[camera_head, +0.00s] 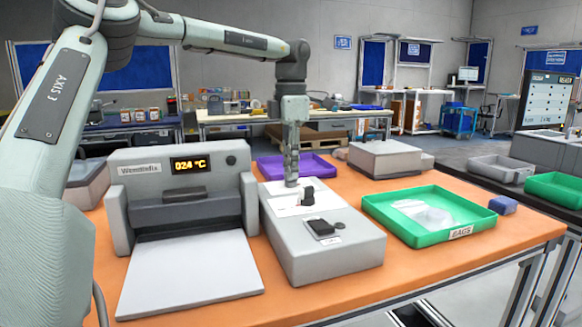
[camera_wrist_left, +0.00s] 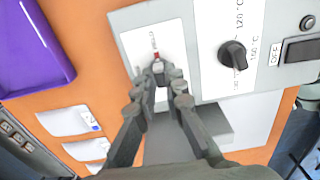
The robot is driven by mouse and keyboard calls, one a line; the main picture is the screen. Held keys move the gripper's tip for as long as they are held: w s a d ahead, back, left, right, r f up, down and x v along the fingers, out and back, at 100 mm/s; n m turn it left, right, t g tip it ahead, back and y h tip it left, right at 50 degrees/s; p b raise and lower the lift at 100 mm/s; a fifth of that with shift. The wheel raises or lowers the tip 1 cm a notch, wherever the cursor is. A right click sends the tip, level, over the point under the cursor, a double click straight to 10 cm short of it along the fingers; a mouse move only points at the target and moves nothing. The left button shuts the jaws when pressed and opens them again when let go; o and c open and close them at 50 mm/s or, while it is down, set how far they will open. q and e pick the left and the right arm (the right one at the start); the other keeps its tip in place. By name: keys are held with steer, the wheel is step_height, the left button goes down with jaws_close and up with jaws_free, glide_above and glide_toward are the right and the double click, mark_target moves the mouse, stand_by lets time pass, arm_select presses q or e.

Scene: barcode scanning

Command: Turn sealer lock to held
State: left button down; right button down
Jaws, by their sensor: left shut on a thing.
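The grey sealer control box (camera_head: 330,245) stands on the orange table beside the heat sealer (camera_head: 180,195), whose display reads 024 °C. My left gripper (camera_head: 292,182) reaches down to the white panel at the box's far end. In the left wrist view my left gripper (camera_wrist_left: 160,76) is shut on the small lock knob, which is mostly hidden between the fingertips. A red mark (camera_wrist_left: 156,55) shows just beyond the fingertips; its lettering is too small to read. The black temperature dial (camera_wrist_left: 232,55) and a black switch (camera_wrist_left: 302,49) sit on the same box. My right gripper is not in view.
A green tray (camera_head: 375,208) labelled BAGS holds clear bags to the right of the box. A purple bin (camera_head: 268,166) stands behind the gripper. A grey device (camera_head: 385,158) and a small blue block (camera_head: 503,205) are also on the table.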

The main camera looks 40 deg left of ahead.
arm_select(q)
steer(key=c, duration=1.6)
jaws_free()
step_height(320, 180, up, 12)
steer(key=shift+s+f, duration=0.1)
